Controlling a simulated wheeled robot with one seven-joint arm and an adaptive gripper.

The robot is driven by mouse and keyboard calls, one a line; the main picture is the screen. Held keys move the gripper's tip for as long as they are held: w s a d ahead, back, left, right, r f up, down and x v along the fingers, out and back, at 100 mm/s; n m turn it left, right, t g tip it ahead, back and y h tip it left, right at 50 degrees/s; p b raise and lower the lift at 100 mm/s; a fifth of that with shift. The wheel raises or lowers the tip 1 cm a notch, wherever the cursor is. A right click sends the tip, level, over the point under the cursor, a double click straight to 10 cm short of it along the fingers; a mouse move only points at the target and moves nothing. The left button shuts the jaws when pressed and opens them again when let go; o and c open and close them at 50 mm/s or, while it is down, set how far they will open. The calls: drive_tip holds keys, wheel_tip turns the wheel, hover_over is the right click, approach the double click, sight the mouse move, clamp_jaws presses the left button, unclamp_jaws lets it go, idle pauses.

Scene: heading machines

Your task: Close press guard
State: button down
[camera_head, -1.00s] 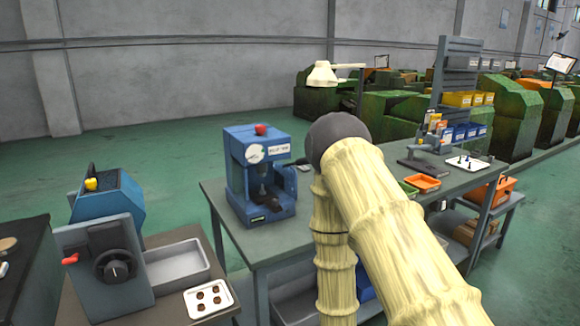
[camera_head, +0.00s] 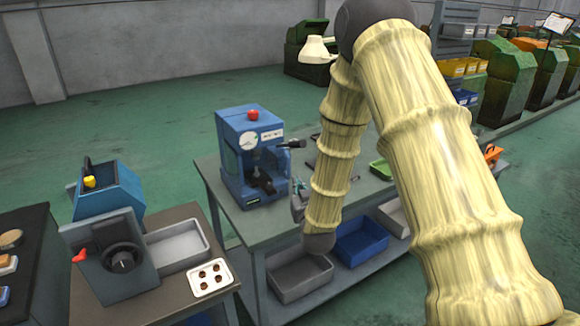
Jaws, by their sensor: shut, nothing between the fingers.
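The blue press (camera_head: 229,158) stands on the grey workbench, left of my arm. It has a red button (camera_head: 253,115) on top, a round dial on its front and a dark lever (camera_head: 291,144) sticking out to the right. Its front bay looks open, with dark tooling inside; I cannot make out a separate guard panel. My gripper (camera_head: 297,187) is small and partly hidden by my own arm. It is shut and empty, just right of the press's lower front, above the bench edge. I cannot tell whether it touches the press.
A grey machine with a black knob (camera_head: 122,258) and red handle stands at left. Beside it are a grey tray (camera_head: 178,246) and a white plate (camera_head: 210,278) with several small parts. Grey (camera_head: 300,277) and blue (camera_head: 361,240) bins sit below the bench. Open green floor lies behind.

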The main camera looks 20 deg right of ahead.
sight(288, 165)
drive_tip(key=w+p, duration=0.1)
drive_tip(key=w, duration=0.2)
drive_tip(key=w+d+p, duration=0.1)
drive_tip(key=w+p, duration=0.1)
drive_tip(key=w, duration=0.1)
drive_tip(key=w+d+p, duration=0.1)
drive_tip(key=w, duration=0.3)
drive_tip(key=shift+w+f+p, duration=0.1)
drive_tip(key=shift+w+p, duration=0.35)
